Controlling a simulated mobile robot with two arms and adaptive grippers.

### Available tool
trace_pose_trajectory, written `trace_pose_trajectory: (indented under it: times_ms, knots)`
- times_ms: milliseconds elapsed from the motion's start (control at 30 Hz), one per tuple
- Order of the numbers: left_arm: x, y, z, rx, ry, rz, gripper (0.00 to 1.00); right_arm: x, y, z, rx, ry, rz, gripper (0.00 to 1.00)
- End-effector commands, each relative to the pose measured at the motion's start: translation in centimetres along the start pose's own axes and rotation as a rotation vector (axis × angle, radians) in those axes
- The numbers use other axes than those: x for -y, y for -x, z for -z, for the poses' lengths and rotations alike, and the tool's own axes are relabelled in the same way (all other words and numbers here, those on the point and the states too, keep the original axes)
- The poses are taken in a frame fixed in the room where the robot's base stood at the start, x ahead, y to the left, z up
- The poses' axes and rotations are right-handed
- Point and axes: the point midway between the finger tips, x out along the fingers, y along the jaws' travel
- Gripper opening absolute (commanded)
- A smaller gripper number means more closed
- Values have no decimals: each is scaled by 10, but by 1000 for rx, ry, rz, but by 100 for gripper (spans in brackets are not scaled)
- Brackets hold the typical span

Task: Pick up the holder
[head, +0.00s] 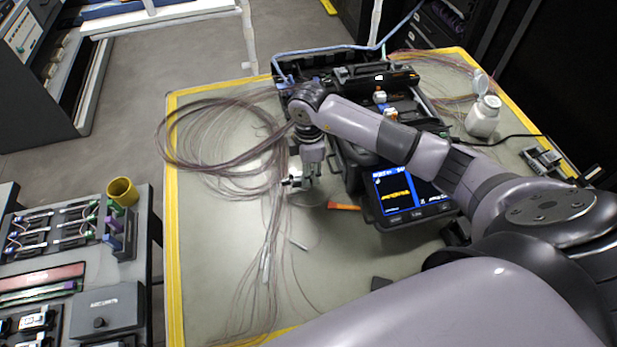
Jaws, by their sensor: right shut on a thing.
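My right gripper (300,181) reaches down over the work table, left of the fusion splicer (415,217) and its lit screen. Its fingers are shut on a small silvery piece (289,181), which looks like the holder. The fingers cover much of it, and it is too small to make out clearly. I cannot tell whether it touches the table. My left gripper is not in view.
Loose coiled fibers (205,135) spread over the left of the yellow-edged table (200,270). An orange-handled tool (344,207) lies near the gripper. A white bottle (483,117) stands at the right. A tool cart (150,210) with a yellow cup (122,191) stands at left.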

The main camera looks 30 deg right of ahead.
Motion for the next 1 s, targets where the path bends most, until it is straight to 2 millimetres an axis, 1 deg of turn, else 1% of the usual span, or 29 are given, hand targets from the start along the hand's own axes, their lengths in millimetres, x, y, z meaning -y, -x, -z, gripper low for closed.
trace_pose_trajectory:
  times_ms: [33,67,300,400,467,533,600,700,1000]
  knots:
    - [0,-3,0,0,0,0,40,-3,14,0,-3,0,-9,0]
    - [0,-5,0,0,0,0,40,-2,21,0,-2,0,-8,0]
    - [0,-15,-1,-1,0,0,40,-2,93,0,-2,0,-10,0]
    - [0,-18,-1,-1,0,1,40,-2,118,0,-2,0,-7,0]
    - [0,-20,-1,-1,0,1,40,-1,131,0,-1,0,-7,0]
    - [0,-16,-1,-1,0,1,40,-2,145,-1,1,0,-6,0]
    - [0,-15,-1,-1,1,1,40,-1,153,0,1,-1,-5,0]
    - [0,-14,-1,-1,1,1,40,-1,159,-1,1,0,-3,0]
    - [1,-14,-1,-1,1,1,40,0,162,0,0,-1,-1,0]
